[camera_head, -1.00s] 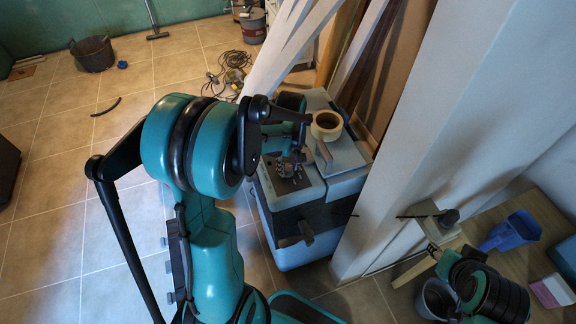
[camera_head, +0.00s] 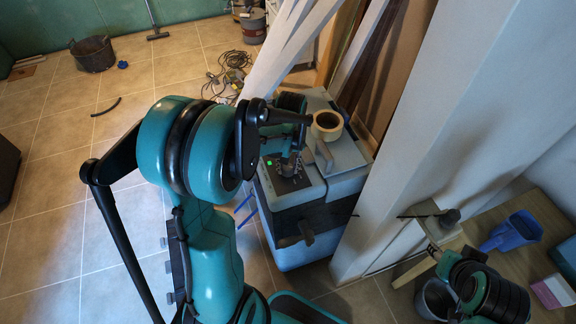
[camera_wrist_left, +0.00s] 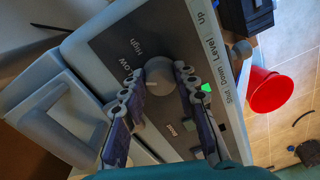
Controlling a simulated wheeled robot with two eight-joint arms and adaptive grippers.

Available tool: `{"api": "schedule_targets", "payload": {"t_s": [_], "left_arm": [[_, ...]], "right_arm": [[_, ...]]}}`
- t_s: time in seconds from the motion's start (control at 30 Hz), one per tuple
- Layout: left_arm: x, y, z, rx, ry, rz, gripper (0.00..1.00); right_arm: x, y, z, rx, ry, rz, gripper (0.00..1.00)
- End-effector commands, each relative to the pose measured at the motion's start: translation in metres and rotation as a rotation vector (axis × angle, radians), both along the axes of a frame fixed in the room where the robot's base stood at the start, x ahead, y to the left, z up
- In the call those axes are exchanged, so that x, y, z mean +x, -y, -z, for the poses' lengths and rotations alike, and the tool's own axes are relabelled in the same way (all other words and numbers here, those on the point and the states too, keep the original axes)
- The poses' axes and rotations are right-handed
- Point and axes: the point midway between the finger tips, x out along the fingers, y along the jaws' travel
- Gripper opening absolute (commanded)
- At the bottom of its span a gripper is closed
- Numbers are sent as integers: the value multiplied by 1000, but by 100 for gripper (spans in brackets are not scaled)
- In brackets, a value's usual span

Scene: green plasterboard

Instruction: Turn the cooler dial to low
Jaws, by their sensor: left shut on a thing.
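The cooler (camera_head: 345,185) is a grey and blue box on the floor beside the white post, with a dark control panel on top. Its round grey dial (camera_wrist_left: 159,76) sits on that panel (camera_wrist_left: 110,42), near the words "Low" and "High". My left gripper (camera_wrist_left: 157,82) has a finger on each side of the dial and is shut on it. In the head view the left gripper (camera_head: 291,164) is over the panel and the dial is mostly hidden. A green light (camera_wrist_left: 206,87) shows on the panel, beside one finger. My right arm is at the lower right; its fingers cannot be made out.
A tape roll (camera_head: 326,125) lies on the cooler's top, near a raised handle. White boards lean behind it. A wooden table at the right holds a blue scoop (camera_head: 511,231) and a pink box (camera_head: 552,290). A red bucket (camera_wrist_left: 270,90) shows in the wrist view. Tiled floor at left is mostly clear.

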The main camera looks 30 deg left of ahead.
Motion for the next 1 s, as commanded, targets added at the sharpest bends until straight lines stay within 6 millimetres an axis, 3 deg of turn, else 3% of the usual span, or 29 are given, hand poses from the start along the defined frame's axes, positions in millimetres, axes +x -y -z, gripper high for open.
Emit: {"api": "schedule_targets", "payload": {"t_s": [0.3,0.83,0.87,0.9,0.93,1.0], "left_arm": [[0,0,0,0,-1,127,0],[-1,0,0,-2,-1,152,0],[-1,0,0,-2,-1,152,34],[-1,0,0,-1,-1,152,45],[-1,0,0,-1,-1,152,50],[-1,0,0,0,-1,152,50]], "right_arm": [[0,0,1,0,0,0,40],[0,0,1,0,0,0,40],[0,0,1,0,0,0,40],[0,0,1,0,0,0,40],[0,0,1,0,0,0,40],[0,0,1,0,0,0,40]]}}
